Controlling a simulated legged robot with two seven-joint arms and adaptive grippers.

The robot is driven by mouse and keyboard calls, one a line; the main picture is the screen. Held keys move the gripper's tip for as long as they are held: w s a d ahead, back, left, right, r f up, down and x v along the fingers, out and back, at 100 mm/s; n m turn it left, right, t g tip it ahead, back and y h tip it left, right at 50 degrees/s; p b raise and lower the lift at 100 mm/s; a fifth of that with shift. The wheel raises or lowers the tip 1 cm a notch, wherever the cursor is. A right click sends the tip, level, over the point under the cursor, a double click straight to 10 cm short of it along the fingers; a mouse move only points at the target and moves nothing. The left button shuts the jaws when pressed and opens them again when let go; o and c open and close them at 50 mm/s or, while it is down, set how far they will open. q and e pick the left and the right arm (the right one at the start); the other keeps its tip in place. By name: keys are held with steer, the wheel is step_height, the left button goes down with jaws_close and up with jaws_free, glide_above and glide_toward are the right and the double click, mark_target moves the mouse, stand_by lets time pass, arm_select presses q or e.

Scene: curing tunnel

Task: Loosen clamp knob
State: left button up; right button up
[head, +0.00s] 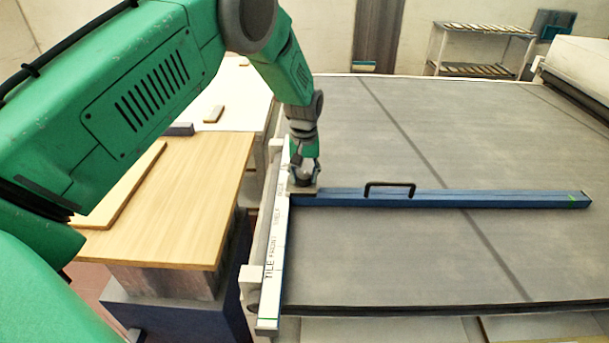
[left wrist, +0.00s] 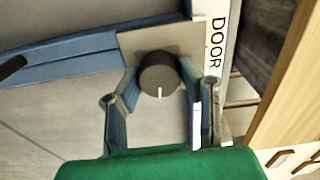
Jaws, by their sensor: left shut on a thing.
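The clamp knob (left wrist: 158,74) is a dark round knob with a white line mark, seen in the left wrist view. It sits on a grey metal plate (left wrist: 150,39) where the blue bar (head: 490,199) meets the white rail (head: 272,270). My left gripper (head: 304,172) points down over this joint, its fingers on either side of the knob, shut on it. In the left wrist view the white line points toward the gripper's green body. In the head view the gripper mostly hides the knob. My right gripper is not in view.
The blue bar lies across a wide grey bed (head: 400,260) and has a black handle (head: 390,188). A wooden-topped table (head: 180,200) stands left of the rail. A metal rack (head: 480,50) stands at the back. The bed's surface in front of the bar is clear.

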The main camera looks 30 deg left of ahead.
mark_target(305, 174)
arm_select(q)
steer(key=shift+s+d+f+n, duration=0.1)
steer(key=shift+s+f+n, duration=0.15)
steer(key=shift+n, duration=0.35)
steer(key=o, duration=1)
steer(key=shift+o, duration=0.8)
steer(key=shift+w, duration=0.25)
steer(key=shift+r, duration=0.1)
steer(key=shift+r, duration=0.35)
step_height(305, 174, up, 11)
steer(key=shift+w, duration=0.1)
